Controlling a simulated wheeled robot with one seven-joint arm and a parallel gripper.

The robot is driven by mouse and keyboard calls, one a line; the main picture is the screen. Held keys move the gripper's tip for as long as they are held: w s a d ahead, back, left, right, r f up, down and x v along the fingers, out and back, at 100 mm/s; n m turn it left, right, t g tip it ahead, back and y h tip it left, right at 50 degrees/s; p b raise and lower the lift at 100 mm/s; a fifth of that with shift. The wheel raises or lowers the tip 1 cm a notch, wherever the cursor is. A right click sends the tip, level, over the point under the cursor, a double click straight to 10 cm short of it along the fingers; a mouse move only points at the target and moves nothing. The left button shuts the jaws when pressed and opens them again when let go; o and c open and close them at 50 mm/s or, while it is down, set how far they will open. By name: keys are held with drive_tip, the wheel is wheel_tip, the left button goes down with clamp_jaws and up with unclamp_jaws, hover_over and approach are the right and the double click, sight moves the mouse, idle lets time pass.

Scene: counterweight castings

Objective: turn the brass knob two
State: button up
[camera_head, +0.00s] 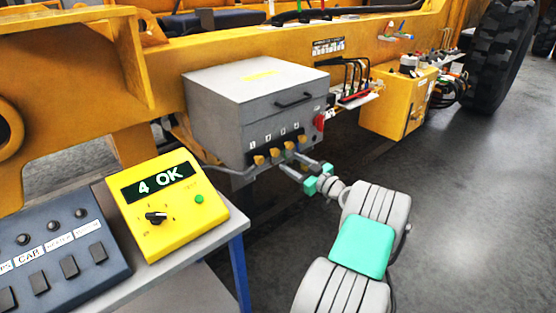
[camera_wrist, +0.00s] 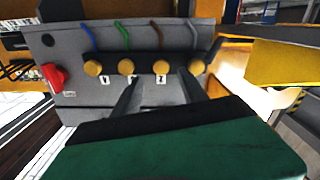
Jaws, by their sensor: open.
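A grey box (camera_head: 245,105) on the yellow machine carries a row of several brass knobs with small number labels. Brass knob two (camera_head: 275,153) looks second from the left in the head view. In the wrist view, which looks upside down, brass knob two (camera_wrist: 161,67) is third from the left, above a label like "2". My gripper (camera_head: 290,162) is in front of the row, its fingers apart and empty. In the wrist view my gripper (camera_wrist: 160,77) has one finger on each side of knob two's line, short of the knob. Contact is not visible.
A red switch (camera_head: 319,121) is on the box's right side; it also shows in the wrist view (camera_wrist: 54,77). A yellow unit (camera_head: 163,203) reading "4 OK" and a dark button panel (camera_head: 55,250) stand on a bench at left. Open floor lies at right.

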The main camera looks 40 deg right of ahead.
sight(277, 153)
drive_tip(key=w, duration=0.3)
drive_tip(key=w+p, duration=0.1)
drive_tip(key=w, duration=0.3)
drive_tip(key=shift+w+a, duration=0.2)
drive_tip(key=shift+w, duration=0.05)
drive_tip(key=shift+c, duration=0.5)
clamp_jaws()
